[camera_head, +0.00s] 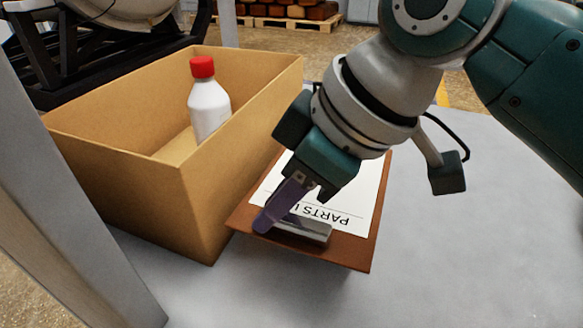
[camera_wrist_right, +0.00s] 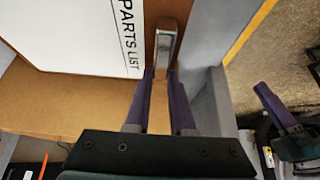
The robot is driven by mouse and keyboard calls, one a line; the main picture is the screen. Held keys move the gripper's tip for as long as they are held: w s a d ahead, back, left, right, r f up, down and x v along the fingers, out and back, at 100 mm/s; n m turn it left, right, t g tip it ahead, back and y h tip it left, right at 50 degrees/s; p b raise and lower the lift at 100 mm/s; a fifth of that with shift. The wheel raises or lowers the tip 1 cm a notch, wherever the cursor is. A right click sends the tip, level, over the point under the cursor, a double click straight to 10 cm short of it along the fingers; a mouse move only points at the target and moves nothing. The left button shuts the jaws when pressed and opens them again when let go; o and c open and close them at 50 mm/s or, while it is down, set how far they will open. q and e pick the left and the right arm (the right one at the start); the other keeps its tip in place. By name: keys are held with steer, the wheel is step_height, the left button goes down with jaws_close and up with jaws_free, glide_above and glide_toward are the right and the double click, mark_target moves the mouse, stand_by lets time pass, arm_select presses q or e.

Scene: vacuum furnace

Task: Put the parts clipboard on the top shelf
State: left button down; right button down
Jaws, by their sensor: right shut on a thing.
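The parts clipboard is a brown board (camera_head: 350,255) with a white sheet marked "PARTS LIST" and a metal clip (camera_head: 303,229) at its near end. My right gripper (camera_head: 290,205), with purple fingers, is shut on the clipboard at the clip end. The right wrist view shows the fingers around the clip (camera_wrist_right: 166,48). The clipboard is beside the box over a grey surface; whether it touches that surface is unclear. My left gripper (camera_wrist_right: 277,108) shows only partly in the right wrist view, at the right. I cannot identify the top shelf.
An open cardboard box (camera_head: 130,170) stands just left of the clipboard. A white bottle (camera_head: 209,105) with a red cap stands inside it. The grey surface (camera_head: 460,240) is clear to the right. A grey post (camera_head: 60,200) rises at the left, and pallets (camera_head: 285,20) stand far back.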

steer(key=shift+f+b, duration=1.15)
steer(key=shift+f, duration=2.05)
steer(key=shift+f, duration=0.1)
steer(key=c, duration=0.8)
jaws_free()
steer(key=shift+o, duration=0.2)
steer(key=p+v, duration=0.5)
steer(key=v, duration=0.6)
steer(key=shift+r, duration=0.2)
steer(key=shift+d+r+p, duration=0.25)
steer(key=shift+r+p, duration=0.05)
steer(key=shift+p, duration=0.05)
steer(key=s+d+f+m+h, duration=0.1)
steer(key=s+d+f+m, duration=0.1)
steer(key=s+d+m, duration=0.2)
steer(key=s+d+f+m+t+h, duration=0.1)
steer(key=s+d+m+h, duration=0.1)
steer(key=s+d+m, duration=0.2)
steer(key=s+d+f+m+h, duration=0.2)
steer(key=s+d+m, duration=0.2)
steer(key=s+d, duration=0.3)
steer(key=shift+s+d+f+t, duration=0.15)
steer(key=shift+s, duration=0.3)
steer(key=shift+s+d+f+t, duration=0.15)
steer(key=shift+s+f, duration=0.05)
steer(key=shift+s, duration=0.3)
